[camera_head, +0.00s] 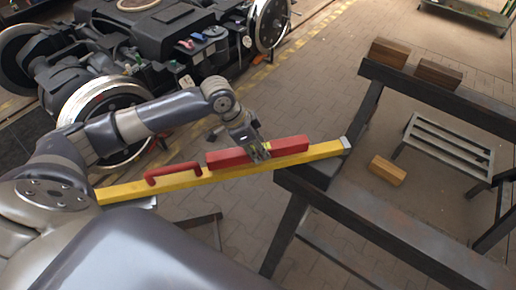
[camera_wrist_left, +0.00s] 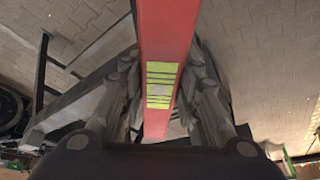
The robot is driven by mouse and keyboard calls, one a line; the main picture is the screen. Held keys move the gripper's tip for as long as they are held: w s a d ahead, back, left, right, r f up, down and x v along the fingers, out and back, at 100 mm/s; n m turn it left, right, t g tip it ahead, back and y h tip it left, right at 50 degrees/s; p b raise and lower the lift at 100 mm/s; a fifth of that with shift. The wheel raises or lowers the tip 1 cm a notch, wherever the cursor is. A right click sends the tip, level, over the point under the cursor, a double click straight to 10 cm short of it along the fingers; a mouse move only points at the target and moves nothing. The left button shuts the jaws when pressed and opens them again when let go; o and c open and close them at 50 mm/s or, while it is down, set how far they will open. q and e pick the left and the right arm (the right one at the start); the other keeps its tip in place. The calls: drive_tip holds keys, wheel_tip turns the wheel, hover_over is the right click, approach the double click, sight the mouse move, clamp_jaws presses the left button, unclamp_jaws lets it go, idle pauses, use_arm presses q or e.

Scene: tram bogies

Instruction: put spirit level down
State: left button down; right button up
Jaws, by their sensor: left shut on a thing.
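The spirit level (camera_head: 228,158) is a red bar with yellow-green striped marks on its face. My left gripper (camera_head: 259,152) is shut on it near its middle in the head view. In the left wrist view, the red bar (camera_wrist_left: 166,35) runs between the two dark fingers (camera_wrist_left: 165,100), and the striped marks show between them. A long yellow beam (camera_head: 215,177) with a red handle (camera_head: 172,172) lies along and below the level in the head view. I cannot tell whether the level touches the beam. My right gripper is not in view.
A dark steel frame (camera_head: 440,100) stands at the right, with wooden blocks (camera_head: 390,53) on its far rail. Another wooden block (camera_head: 387,170) and a grey slatted rack (camera_head: 450,147) are near it. A black bogie with wheels (camera_head: 108,100) stands at the upper left.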

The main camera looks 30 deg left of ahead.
use_arm(q)
drive_tip(key=shift+f, duration=0.6)
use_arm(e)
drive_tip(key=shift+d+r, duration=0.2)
use_arm(q)
drive_tip(key=shift+f, duration=0.1)
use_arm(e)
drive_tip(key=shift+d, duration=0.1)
use_arm(q)
drive_tip(key=shift+f, duration=0.4)
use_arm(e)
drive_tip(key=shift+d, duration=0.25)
use_arm(q)
drive_tip(key=c, duration=1.2)
unclamp_jaws()
drive_tip(key=b+v, duration=0.1)
drive_tip(key=v, duration=1.2)
drive_tip(key=shift+w+b, duration=0.1)
drive_tip(key=shift+b, duration=0.2)
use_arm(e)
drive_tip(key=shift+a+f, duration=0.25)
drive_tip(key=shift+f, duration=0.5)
